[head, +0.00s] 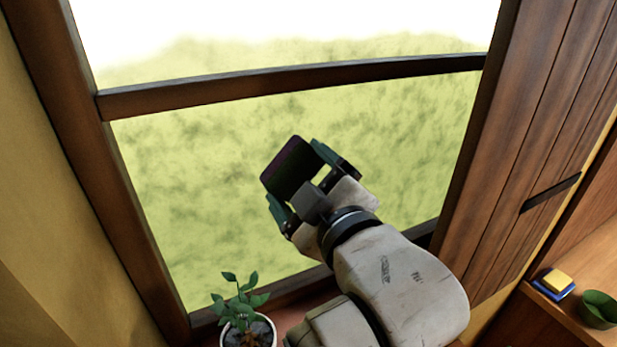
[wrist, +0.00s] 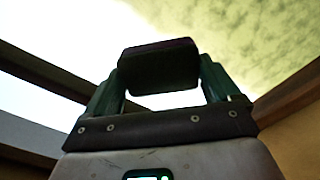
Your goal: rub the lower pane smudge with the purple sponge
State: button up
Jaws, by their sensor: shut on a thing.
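The purple sponge (head: 287,166) looks very dark against the bright window in the head view. My gripper (head: 308,178) is shut on it, with one green finger on each side. The sponge also shows between the fingers in the wrist view (wrist: 160,68). In the head view it lies in front of the lower pane (head: 190,170). I cannot tell whether it touches the glass. No separate smudge can be made out on the pane; the green mottling outside and my arm may hide it.
A dark wooden bar (head: 290,80) crosses the window above the sponge. A potted plant (head: 240,310) stands on the sill at the lower left. A wooden shutter (head: 520,130) is at the right. A yellow and blue stack (head: 557,281) and a green bowl (head: 599,309) sit on a shelf.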

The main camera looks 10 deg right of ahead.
jog(key=shift+s+a, duration=0.35)
jog(key=shift+a, duration=0.75)
jog(key=shift+s+a, duration=0.3)
jog(key=shift+a, duration=0.75)
jog(key=shift+s+a, duration=0.35)
jog(key=shift+a, duration=0.75)
jog(key=shift+s+a, duration=0.2)
jog(key=shift+a, duration=0.7)
jog(key=shift+s+a, duration=0.2)
jog(key=shift+a, duration=0.7)
jog(key=shift+s, duration=0.1)
jog(key=shift+s+f, duration=0.1)
jog(key=shift+s, duration=0.45)
jog(key=shift+v, duration=2.4)
jog(key=shift+d, duration=0.25)
jog(key=v, duration=0.3)
jog(key=shift+a, duration=0.1)
